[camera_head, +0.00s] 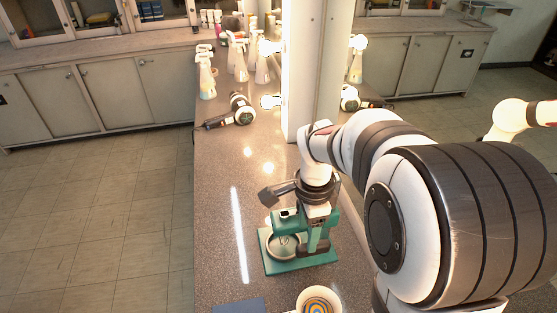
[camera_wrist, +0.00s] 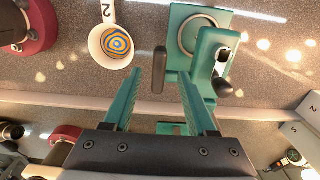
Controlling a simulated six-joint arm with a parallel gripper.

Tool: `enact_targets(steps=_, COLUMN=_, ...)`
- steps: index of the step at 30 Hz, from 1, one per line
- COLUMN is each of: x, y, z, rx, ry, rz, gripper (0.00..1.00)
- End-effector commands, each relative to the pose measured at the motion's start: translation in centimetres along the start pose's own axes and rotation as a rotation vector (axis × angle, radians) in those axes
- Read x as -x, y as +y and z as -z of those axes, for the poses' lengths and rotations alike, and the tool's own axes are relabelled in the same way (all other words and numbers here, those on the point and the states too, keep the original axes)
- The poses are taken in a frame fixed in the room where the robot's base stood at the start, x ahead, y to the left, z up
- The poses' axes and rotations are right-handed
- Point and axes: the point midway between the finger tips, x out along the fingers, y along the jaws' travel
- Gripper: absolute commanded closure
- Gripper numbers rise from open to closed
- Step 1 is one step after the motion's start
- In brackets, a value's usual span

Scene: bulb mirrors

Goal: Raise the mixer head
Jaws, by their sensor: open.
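The teal stand mixer (camera_head: 272,265) stands on the grey counter, partly hidden behind my gripper. Its metal bowl (camera_head: 283,248) sits on the base, with a whisk showing inside. The mixer head appears lowered over the bowl, though my arm covers part of it. In the wrist view the mixer (camera_wrist: 205,62) lies beyond the right finger, with a black knob (camera_wrist: 224,88) on its side. My gripper (camera_wrist: 148,75) has two teal fingers spread apart and empty. A dark grey bar (camera_wrist: 158,72) shows between the fingertips in that view; I cannot tell whether they touch it.
A white cup with blue and orange rings (camera_head: 318,303) stands at the counter's near edge; it also shows in the wrist view (camera_wrist: 115,42). Spray bottles (camera_head: 207,78) and a dark device (camera_head: 241,108) stand farther back.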

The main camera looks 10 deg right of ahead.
Motion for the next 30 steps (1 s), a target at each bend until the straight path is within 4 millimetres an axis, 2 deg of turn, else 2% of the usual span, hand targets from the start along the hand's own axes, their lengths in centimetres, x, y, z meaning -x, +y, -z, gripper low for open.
enact_targets(steps=3, x=-2.9, y=0.1, z=0.0, rx=0.001, ry=0.0, rz=-0.004, gripper=0.43)
enact_targets(steps=7, x=-4.9, y=0.1, z=0.0, rx=0.001, ry=-0.001, rz=-0.003, gripper=0.43)
enact_targets(steps=12, x=-5.9, y=0.0, z=0.0, rx=0.0, ry=0.0, rz=0.0, gripper=0.43)
enact_targets(steps=19, x=-6.0, y=0.0, z=0.0, rx=0.001, ry=0.0, rz=0.0, gripper=0.43)
enact_targets(steps=28, x=-5.9, y=0.0, z=0.0, rx=0.001, ry=0.0, rz=0.001, gripper=0.96)
enact_targets(steps=30, x=-5.9, y=0.0, z=0.0, rx=0.001, ry=0.0, rz=0.001, gripper=1.0)
